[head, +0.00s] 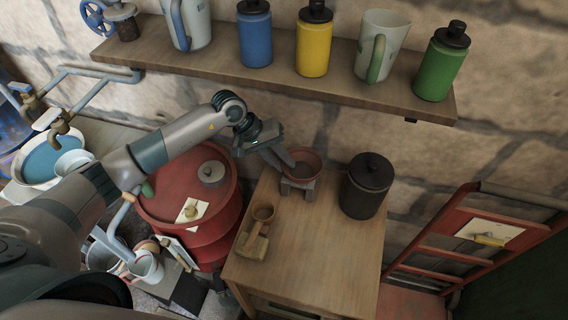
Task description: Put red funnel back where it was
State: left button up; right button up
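The red funnel (306,160) is at the back of the small wooden table, upright, at a small grey stand (298,188). I cannot tell if it rests in the stand or is held just above it. My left gripper (286,160) reaches in from the left, with its fingers at the funnel's left rim. The fingertips are small and partly hidden, so I cannot tell whether they are closed on the rim. My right gripper is not in view.
A dark lidded canister (366,187) stands right of the funnel. A small brown cup on a wooden piece (254,243) is at the table's front left. A red barrel (207,235) stands left. A shelf (270,84) with bottles and jugs hangs above. The table's front middle (325,250) is clear.

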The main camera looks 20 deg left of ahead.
pick_arm(q)
jog(key=b+v, duration=0.2)
jog(key=v, duration=0.4)
jog(key=shift+r, duration=0.2)
jog(key=shift+s+a, duration=0.1)
dwell(0.5)
